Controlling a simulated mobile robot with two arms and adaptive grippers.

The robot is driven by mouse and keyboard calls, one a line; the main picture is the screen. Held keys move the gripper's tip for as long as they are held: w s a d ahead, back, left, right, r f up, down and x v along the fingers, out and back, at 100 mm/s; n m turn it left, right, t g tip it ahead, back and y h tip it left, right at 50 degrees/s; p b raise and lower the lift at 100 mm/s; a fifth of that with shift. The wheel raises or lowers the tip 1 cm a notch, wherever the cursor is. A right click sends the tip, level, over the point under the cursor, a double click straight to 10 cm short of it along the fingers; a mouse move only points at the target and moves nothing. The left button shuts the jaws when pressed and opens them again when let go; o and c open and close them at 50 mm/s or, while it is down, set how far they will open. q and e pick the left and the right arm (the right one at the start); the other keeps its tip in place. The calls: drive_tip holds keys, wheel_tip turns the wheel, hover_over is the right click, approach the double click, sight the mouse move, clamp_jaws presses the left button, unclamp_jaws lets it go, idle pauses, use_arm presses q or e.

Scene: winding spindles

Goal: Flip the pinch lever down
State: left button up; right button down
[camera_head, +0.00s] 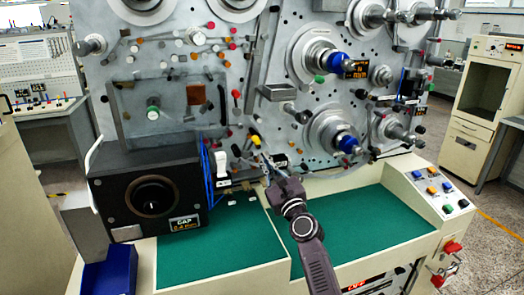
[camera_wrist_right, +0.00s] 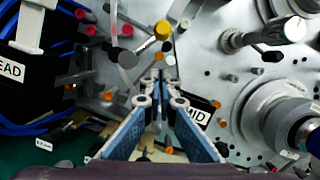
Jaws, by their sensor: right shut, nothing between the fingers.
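My right gripper (camera_head: 266,160) reaches up from the green worktop to the lower middle of the grey machine panel. Its fingers are shut and empty; their tips also show in the right wrist view (camera_wrist_right: 158,86). A yellow-tipped lever (camera_head: 256,141) stands just above the fingertips. In the right wrist view its yellow knob (camera_wrist_right: 162,28) is above the fingers, near a grey bar (camera_wrist_right: 178,10). I cannot tell for certain that this is the pinch lever, or whether the fingers touch it. My left gripper is not in view.
A black box with a round dial (camera_head: 152,194) stands at left. Blue cables (camera_head: 207,180) run beside a white part (camera_head: 222,166). A spindle with a blue hub (camera_head: 345,140) projects to the right. The green worktop (camera_head: 345,215) is mostly clear.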

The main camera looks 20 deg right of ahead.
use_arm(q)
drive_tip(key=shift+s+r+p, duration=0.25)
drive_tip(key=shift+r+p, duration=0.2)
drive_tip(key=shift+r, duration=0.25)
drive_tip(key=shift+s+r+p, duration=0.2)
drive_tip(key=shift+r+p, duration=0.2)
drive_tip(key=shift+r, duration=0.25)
use_arm(e)
drive_tip(key=shift+s+a+r, duration=0.1)
drive_tip(key=shift+a+r, duration=0.15)
drive_tip(key=shift+r, duration=0.55)
drive_tip(key=shift+s+a+r, duration=0.1)
drive_tip(key=shift+a+r, duration=0.15)
drive_tip(key=shift+r, duration=0.55)
drive_tip(key=shift+f, duration=0.1)
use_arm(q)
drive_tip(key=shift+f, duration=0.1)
